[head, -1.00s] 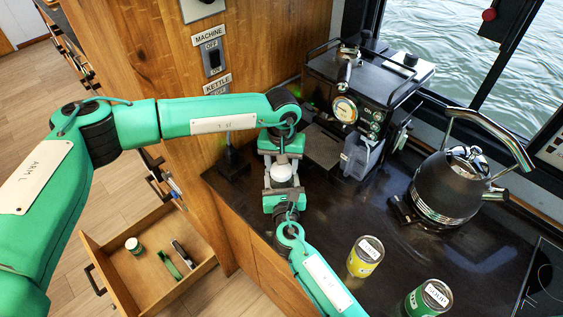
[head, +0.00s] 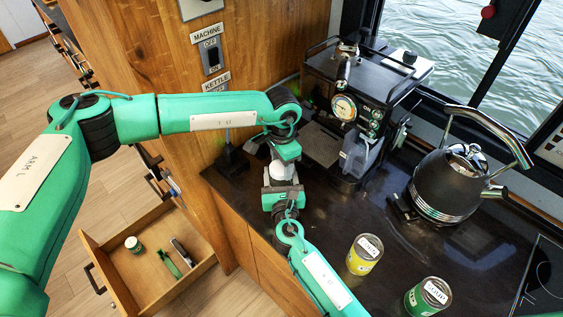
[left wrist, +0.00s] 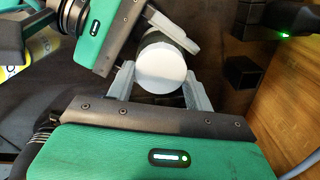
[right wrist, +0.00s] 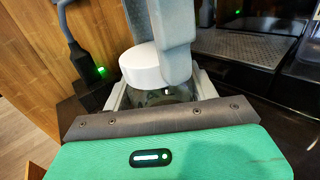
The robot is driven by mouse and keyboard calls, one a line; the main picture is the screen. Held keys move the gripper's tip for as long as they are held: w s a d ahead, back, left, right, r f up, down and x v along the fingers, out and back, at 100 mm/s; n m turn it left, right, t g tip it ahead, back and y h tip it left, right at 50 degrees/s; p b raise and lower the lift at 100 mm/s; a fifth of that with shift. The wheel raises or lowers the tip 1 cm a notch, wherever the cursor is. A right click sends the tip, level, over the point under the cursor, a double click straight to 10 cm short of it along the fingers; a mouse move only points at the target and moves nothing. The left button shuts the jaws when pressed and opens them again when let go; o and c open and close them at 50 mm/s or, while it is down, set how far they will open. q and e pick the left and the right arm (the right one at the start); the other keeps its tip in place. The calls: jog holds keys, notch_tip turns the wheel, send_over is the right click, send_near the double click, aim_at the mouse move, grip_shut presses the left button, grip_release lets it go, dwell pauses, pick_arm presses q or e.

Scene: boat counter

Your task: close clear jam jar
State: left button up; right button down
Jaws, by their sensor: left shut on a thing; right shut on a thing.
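The clear jam jar (right wrist: 168,96) is held upright in my right gripper (right wrist: 163,92), with one finger on each side of its glass. Its white lid (right wrist: 143,66) is at the jar's top. My left gripper (left wrist: 160,88) is shut on the lid, which shows as a white disc (left wrist: 162,69) between its fingers. In the head view, my left gripper (head: 284,153) is just above my right gripper (head: 282,193), with the white lid (head: 281,171) between them. The fingers hide part of the lid's rim, so I cannot tell how tightly it sits.
The coffee machine (head: 352,100) stands behind and right of my grippers. A kettle (head: 447,183) and two cans, yellow (head: 363,256) and green (head: 425,299), stand on the dark counter (head: 400,250). An open drawer (head: 205,268) is below left. The wooden wall (head: 150,50) is close on the left.

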pick_arm(q)
jog(key=o, duration=0.9)
jog(key=shift+r, duration=0.1)
jog(key=shift+r, duration=2.15)
